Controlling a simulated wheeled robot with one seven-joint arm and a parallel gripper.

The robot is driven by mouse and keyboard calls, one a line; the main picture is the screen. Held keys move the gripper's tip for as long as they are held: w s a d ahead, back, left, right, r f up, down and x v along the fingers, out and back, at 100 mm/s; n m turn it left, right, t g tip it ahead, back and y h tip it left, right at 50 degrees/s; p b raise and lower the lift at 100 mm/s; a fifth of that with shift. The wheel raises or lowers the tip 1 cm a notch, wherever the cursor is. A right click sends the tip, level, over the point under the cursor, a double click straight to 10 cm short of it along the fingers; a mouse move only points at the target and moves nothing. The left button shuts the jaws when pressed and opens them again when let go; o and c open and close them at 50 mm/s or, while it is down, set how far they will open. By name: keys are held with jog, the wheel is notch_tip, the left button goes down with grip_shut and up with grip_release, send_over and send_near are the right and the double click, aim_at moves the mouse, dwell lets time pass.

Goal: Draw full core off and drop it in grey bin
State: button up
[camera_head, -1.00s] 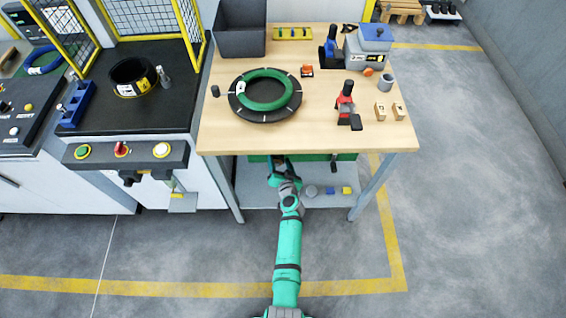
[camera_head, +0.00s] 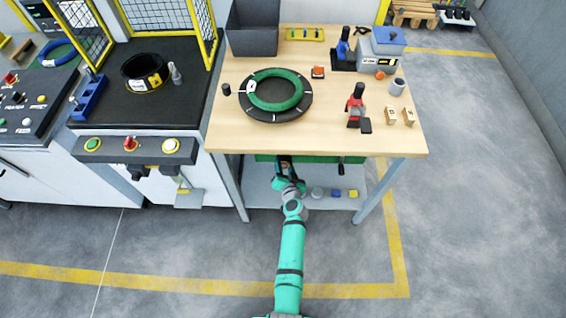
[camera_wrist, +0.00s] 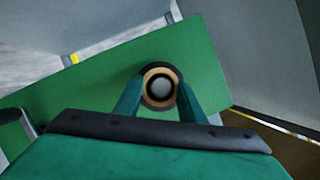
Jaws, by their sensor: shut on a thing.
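A round core (camera_wrist: 160,72), dark outside with a tan ring and a pale grey centre, stands out against a green panel (camera_wrist: 85,82) in the wrist view. My gripper (camera_head: 284,164) is below the table's front edge at the green unit (camera_head: 322,158). Its two teal fingers are shut on the core from both sides. I cannot tell how far the core sits on whatever bears it, and in the head view it is not clearly visible. The grey bin (camera_head: 253,43) stands at the table's back left corner; its inside is mostly in shadow.
The wooden table (camera_head: 235,135) bears a green coil (camera_head: 290,103) on a black disc, a red-and-black tool (camera_head: 355,105) and a grey machine (camera_head: 380,52). A grey lower shelf (camera_head: 262,205) lies under my gripper. A wrapping station stands at the left. Floor at right is clear.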

jog(key=shift+s, duration=0.1)
jog(key=shift+s+d, duration=0.3)
jog(key=shift+s, duration=0.1)
jog(key=shift+s+a, duration=0.3)
jog(key=shift+s, duration=0.5)
jog(key=s, duration=0.5)
dwell(0.5)
dwell(0.5)
jog(key=shift+d, duration=0.1)
dwell(0.9)
